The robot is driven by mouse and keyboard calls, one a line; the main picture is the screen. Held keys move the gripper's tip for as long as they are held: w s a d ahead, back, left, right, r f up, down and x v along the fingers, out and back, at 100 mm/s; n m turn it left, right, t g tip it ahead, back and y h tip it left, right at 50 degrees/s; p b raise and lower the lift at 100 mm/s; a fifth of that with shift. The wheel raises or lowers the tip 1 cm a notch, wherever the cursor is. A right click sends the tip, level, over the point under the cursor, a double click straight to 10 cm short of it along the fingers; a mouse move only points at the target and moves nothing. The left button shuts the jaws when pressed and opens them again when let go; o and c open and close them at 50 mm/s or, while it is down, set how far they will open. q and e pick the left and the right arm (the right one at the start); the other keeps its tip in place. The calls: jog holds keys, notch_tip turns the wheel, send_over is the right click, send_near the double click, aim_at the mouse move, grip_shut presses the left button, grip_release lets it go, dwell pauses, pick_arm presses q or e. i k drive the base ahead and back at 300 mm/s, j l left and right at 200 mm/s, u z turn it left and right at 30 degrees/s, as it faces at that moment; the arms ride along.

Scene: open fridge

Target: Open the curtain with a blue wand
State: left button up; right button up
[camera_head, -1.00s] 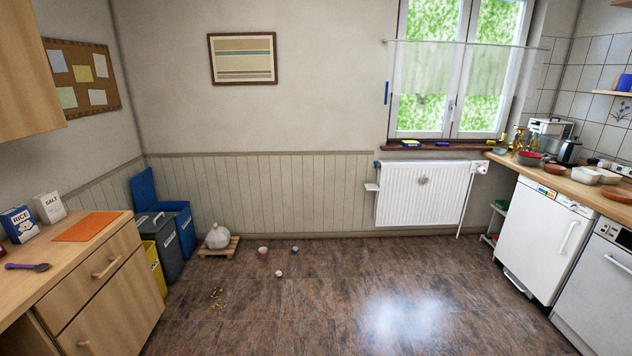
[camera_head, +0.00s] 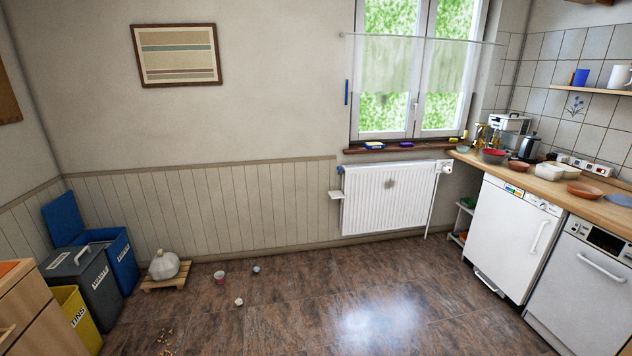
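A pale, sheer curtain (camera_head: 386,65) hangs across the middle of the window (camera_head: 412,115) from a thin rod (camera_head: 425,39). The fabric shows as two panels, one over each window pane. Neither of my grippers shows in the head view.
A white radiator (camera_head: 388,200) stands under the window sill (camera_head: 405,146). A counter (camera_head: 545,187) with dishes and white appliances runs along the right. Bins (camera_head: 80,272) stand at the left. Small items and crumbs lie on the otherwise open floor (camera_head: 300,305).

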aim_at(392, 70)
jog(key=i+j+z, duration=0.1)
jog(key=i+z, duration=0.15)
jog(key=i, duration=1.35)
jog(key=i+z, duration=0.3)
jog(key=i, duration=0.2)
jog(key=i+j+z, duration=0.25)
jog(key=i, duration=0.2)
jog(key=i+j+z, duration=0.1)
jog(key=i+z, duration=0.2)
jog(key=i, duration=0.2)
jog(key=i+j+z, duration=0.25)
jog(key=i+j, duration=0.05)
jog(key=i, duration=0.1)
